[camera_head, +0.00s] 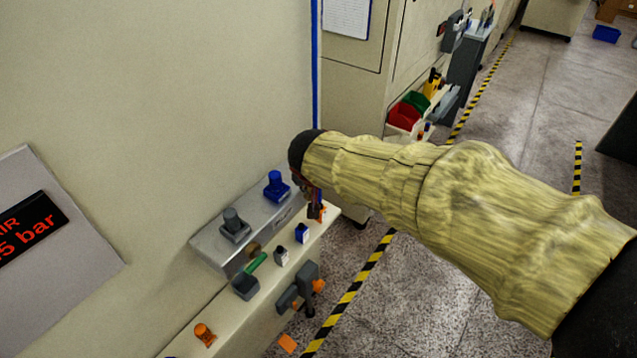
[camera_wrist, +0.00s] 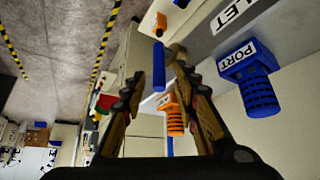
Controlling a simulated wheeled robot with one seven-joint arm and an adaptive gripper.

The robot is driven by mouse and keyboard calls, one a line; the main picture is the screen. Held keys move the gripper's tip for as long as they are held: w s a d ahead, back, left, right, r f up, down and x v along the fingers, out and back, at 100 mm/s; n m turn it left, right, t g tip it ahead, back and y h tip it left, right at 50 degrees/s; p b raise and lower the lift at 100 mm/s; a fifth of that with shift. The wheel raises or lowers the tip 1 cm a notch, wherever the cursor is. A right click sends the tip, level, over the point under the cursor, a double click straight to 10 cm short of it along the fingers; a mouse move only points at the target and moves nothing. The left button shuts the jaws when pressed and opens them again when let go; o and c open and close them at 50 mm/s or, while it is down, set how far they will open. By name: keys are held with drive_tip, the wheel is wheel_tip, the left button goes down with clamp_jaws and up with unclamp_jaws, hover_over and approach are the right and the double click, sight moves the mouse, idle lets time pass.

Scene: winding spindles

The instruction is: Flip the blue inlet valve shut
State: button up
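The blue inlet valve's handle (camera_wrist: 159,68) shows in the wrist view as a slim upright blue bar below a brass-coloured body (camera_wrist: 177,52) under the metal box. My gripper (camera_wrist: 160,72) is open, one finger on each side of the handle in the picture. I cannot tell whether either finger touches it. In the head view my gripper (camera_head: 315,206) is at the right end of the metal manifold box (camera_head: 212,246), and the blue handle is not clearly visible behind it. A green valve handle (camera_head: 257,263) is at the box's left part.
A grey knob (camera_head: 233,223) and a blue knob (camera_head: 277,186) stand on the box. The blue one, labelled PORT, is right of my fingers in the wrist view (camera_wrist: 251,82). An orange ribbed part (camera_wrist: 174,116) shows between the fingers. Small parts line the narrow ledge (camera_head: 222,318).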

drive_tip(key=v, duration=1.2)
idle(0.4)
drive_tip(key=s+d+f+n+g, duration=0.2)
drive_tip(key=s+d+f+n, duration=0.3)
drive_tip(key=s, duration=0.4)
drive_tip(key=s+d+f+m, duration=0.1)
drive_tip(key=s+d+m, duration=0.3)
drive_tip(key=s+d, duration=0.7)
drive_tip(key=shift+d+t+y+b, duration=0.3)
drive_tip(key=shift+d+b, duration=0.1)
drive_tip(key=shift+d, duration=0.25)
